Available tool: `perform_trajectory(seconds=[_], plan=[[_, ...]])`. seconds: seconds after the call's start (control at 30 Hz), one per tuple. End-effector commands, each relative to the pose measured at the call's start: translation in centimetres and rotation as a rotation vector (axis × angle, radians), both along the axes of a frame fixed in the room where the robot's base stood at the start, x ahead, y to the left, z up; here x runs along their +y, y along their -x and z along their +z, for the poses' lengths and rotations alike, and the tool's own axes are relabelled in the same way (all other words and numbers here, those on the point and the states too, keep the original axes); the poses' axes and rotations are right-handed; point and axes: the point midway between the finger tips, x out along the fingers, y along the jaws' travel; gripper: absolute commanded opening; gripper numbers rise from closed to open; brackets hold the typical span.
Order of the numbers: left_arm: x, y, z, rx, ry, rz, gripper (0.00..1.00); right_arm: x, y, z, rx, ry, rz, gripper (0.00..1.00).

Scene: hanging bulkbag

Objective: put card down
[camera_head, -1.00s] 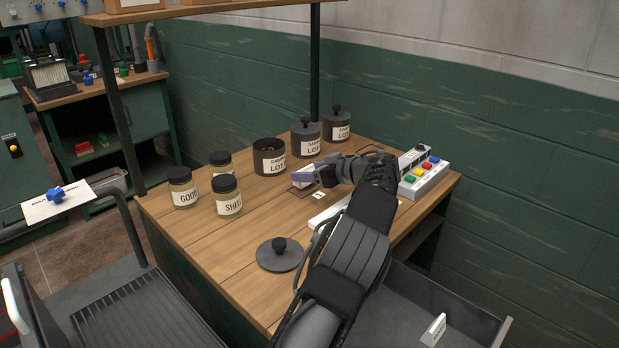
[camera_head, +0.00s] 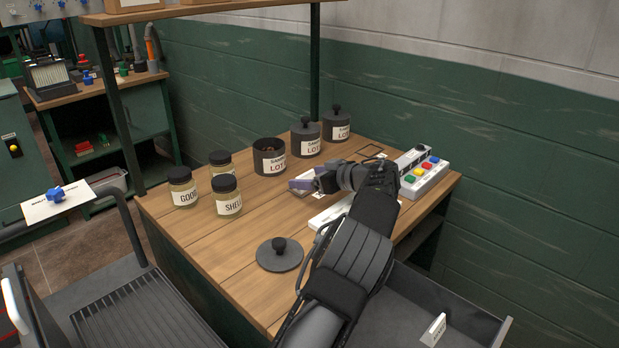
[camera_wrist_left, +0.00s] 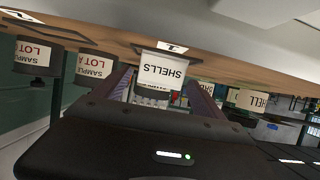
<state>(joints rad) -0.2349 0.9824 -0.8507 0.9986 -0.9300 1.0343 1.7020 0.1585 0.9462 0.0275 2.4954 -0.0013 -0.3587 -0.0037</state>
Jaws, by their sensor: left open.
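The white SHELLS card (camera_wrist_left: 163,68) appears upside down in the left wrist view, which shows the table edge along the top. It is between the purple fingers of my left gripper (camera_wrist_left: 165,92). In the head view, the left gripper (camera_head: 304,184) is low over the wooden table (camera_head: 225,262), in front of the open sample jar, with its jaws open. The fingers largely cover the card there, and I cannot tell whether they touch it. My right gripper is out of view.
Lidded GOOD (camera_head: 182,188) and SHELL (camera_head: 227,196) jars stand left. An open sample jar (camera_head: 269,158) and lidded dark jars (camera_head: 306,137) stand behind. A loose lid (camera_head: 279,254) lies in front. A button box (camera_head: 425,176) stands at right, near a dark square outline (camera_head: 372,152).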

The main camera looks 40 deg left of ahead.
Motion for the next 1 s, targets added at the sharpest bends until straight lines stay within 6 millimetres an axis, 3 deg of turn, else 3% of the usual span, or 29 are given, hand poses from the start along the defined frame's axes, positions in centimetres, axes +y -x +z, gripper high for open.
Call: perform_trajectory(seconds=[0.17, 0.6, 0.73, 1.0], plan=[[-1.9, 0.1, 0.7, -0.002, 0.000, -0.001, 0.81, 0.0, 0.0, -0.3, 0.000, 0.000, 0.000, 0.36], [-9.6, 0.7, 3.9, -0.001, 0.000, -0.002, 0.81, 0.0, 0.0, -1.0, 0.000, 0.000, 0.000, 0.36], [-10.6, 0.9, 4.4, 0.000, 0.000, 0.000, 0.81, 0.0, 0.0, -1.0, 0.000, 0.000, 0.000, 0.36], [-10.8, 0.9, 4.5, 0.000, 0.000, 0.000, 0.81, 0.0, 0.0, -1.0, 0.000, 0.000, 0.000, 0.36]])
